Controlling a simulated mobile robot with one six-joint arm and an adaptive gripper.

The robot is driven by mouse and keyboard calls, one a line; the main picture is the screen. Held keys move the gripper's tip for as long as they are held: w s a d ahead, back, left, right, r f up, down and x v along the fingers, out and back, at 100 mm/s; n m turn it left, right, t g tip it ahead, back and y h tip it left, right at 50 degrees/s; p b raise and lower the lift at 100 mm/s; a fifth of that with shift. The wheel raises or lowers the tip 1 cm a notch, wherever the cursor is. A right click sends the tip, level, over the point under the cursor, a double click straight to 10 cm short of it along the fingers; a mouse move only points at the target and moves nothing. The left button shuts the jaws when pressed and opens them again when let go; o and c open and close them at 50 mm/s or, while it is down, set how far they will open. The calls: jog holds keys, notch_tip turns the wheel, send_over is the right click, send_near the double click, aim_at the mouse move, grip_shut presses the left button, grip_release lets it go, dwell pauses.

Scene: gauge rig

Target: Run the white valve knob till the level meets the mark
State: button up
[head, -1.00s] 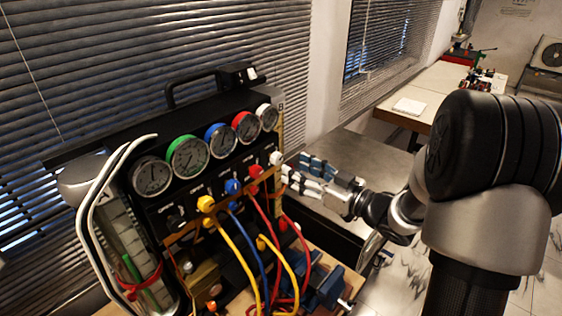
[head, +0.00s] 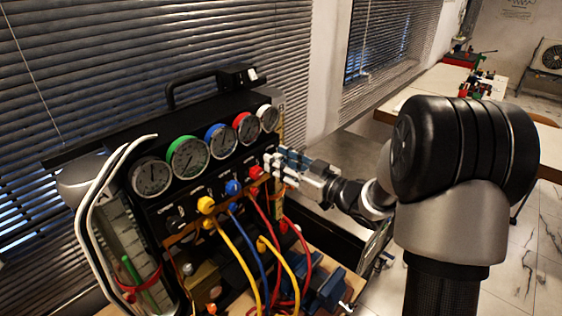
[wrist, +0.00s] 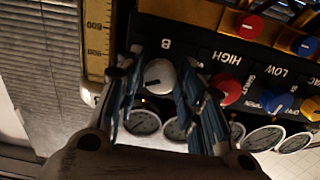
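The white valve knob (wrist: 159,76) shows in the wrist view, under a letter B on the black panel. My gripper (wrist: 163,95) is open, with its blue-and-grey fingers on either side of the knob. I see no clear grip on it. In the head view my gripper (head: 272,168) is at the panel's right end and largely hides the knob. A clear cylinder (head: 128,240) at the left of the rig has a green strip inside and a red band (head: 150,279) around it. A yellow numbered scale (wrist: 97,40) shows in the wrist view. I cannot make out the liquid level.
A red knob (wrist: 226,88) sits close beside my right finger in the wrist view. Blue and yellow knobs lie farther along. Several dial gauges (head: 187,155) line the panel top. Yellow, blue and red hoses (head: 240,255) hang in front.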

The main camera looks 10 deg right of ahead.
jog(key=c, duration=0.7)
jog(key=shift+o, duration=0.2)
jog(key=m+p, duration=0.5)
jog(key=o, duration=1.1)
jog(key=shift+d, duration=0.15)
jog(key=v, duration=1.2)
